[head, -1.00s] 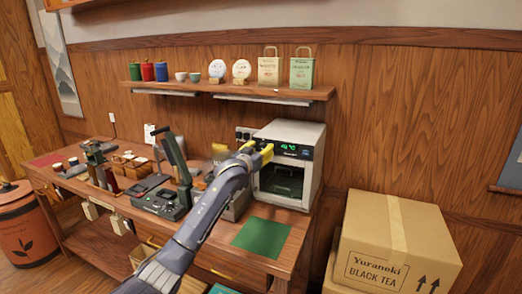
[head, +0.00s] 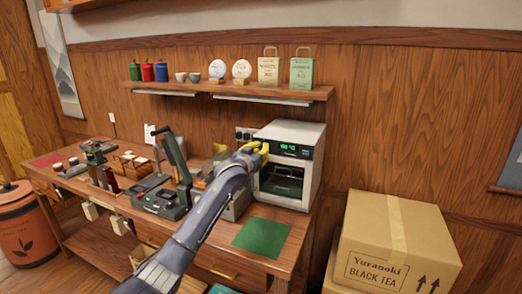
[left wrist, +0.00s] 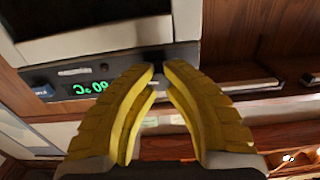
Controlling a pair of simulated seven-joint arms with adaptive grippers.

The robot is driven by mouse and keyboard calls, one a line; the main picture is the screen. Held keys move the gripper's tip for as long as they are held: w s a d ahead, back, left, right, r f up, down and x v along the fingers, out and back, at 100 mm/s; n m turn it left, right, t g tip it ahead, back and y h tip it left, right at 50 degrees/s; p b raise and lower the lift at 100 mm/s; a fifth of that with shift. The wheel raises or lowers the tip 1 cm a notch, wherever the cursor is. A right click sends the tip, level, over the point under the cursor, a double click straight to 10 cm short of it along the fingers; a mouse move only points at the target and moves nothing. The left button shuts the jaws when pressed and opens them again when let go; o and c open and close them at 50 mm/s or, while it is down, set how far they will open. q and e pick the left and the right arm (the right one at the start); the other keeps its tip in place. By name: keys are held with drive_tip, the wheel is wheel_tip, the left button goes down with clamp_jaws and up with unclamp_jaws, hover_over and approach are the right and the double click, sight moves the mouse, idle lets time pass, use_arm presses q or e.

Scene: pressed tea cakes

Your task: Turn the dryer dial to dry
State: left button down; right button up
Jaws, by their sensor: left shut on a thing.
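The dryer (head: 292,131) is a white box oven with a dark front panel, standing on the right end of the bench. Its green display (head: 288,148) seems to read 60 °C; it also shows upside down in the left wrist view (left wrist: 90,88). My left gripper (head: 262,148) has its yellow fingers at the left end of this panel. In the left wrist view its fingertips (left wrist: 158,70) close around the dial, which they mostly hide. The dial's pointer and labels cannot be read. My right gripper is out of view.
The wooden bench carries a green mat (head: 262,236) before the dryer and a dark press-like device (head: 163,196) to the left. A shelf (head: 228,90) with tins and bags hangs above. A cardboard box (head: 394,243) stands at right.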

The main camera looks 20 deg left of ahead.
use_arm(q)
drive_tip(key=m, duration=0.3)
drive_tip(key=shift+f+m, duration=0.2)
drive_tip(key=shift+m, duration=0.1)
drive_tip(key=c, duration=1.1)
unclamp_jaws()
drive_tip(key=shift+r, duration=0.1)
drive_tip(key=shift+s+a, duration=0.25)
drive_tip(key=shift+s, duration=1.75)
drive_tip(key=shift+s+a, duration=0.3)
drive_tip(key=shift+s, duration=1.65)
drive_tip(key=shift+s+a, duration=0.25)
drive_tip(key=shift+s, duration=1.75)
